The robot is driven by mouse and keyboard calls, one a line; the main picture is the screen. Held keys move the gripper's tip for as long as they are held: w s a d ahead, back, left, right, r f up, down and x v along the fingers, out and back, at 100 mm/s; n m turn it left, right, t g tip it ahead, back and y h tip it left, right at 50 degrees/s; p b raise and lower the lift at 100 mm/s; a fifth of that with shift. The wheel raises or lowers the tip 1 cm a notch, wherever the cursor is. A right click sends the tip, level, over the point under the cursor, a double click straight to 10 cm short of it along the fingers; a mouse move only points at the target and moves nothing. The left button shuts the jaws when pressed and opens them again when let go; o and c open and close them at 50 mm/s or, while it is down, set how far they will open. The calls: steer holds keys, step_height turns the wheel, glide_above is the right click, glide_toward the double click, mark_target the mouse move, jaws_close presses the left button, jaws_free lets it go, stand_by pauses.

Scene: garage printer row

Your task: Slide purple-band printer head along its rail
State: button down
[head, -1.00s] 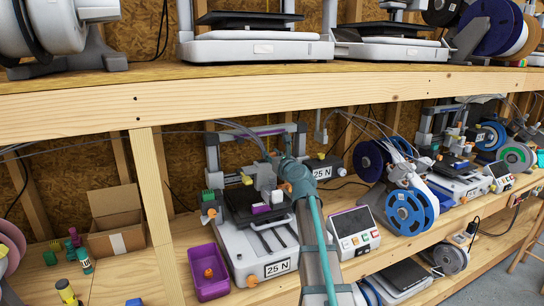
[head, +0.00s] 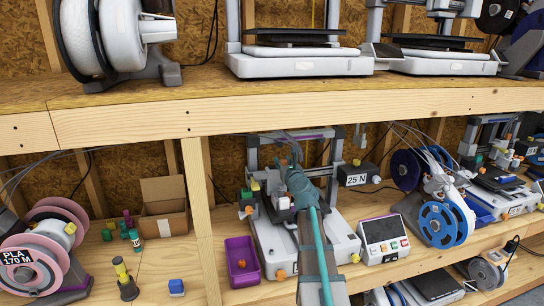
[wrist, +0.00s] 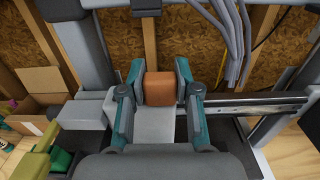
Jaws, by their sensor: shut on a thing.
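The printer with the purple band (head: 308,136) across its top bar stands on the lower shelf, mid-picture. My gripper (head: 290,168) reaches into its frame, nearer the left post, and hides much of the printer head. In the wrist view my gripper (wrist: 160,72) is shut on an orange-brown block (wrist: 160,88) on the printer head, one teal-edged finger on each side. A metal rail (wrist: 262,104) runs out to the right of the head. A grey block (wrist: 84,109) lies to the left.
A purple bin (head: 242,262) stands left of the printer, and a control box (head: 384,238) stands to its right. Spools (head: 440,224) are farther right. An open cardboard box (head: 163,208) sits at left. The upper shelf's beam (head: 150,122) crosses above.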

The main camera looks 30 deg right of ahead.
stand_by(0.3)
steer(key=c, duration=0.8)
jaws_free()
steer(key=shift+d, duration=0.1)
steer(key=v, duration=1.2)
